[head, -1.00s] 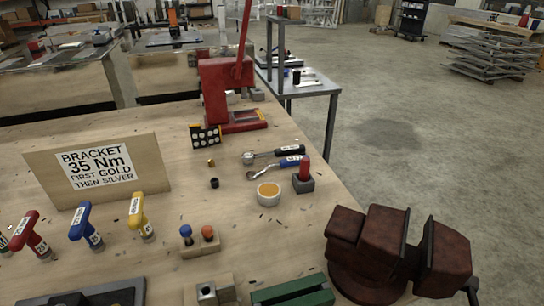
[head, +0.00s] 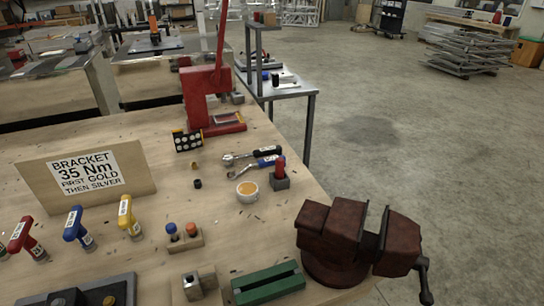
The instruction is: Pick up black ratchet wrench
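The black ratchet wrench (head: 264,153) lies on the wooden workbench in the head view, its round silver head pointing left and its black handle with a white label pointing right. A blue-handled wrench (head: 265,163) lies just in front of it, close and roughly parallel. Neither of my grippers shows in the head view, and nothing is holding the wrench.
A cup of orange-yellow content (head: 247,191) and a red-topped item in a dark block (head: 280,175) stand in front of the wrenches. A red press (head: 210,101) stands behind. A rusty vise (head: 345,240) sits at the front right edge. T-handled tools and a bracket sign (head: 87,182) are left.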

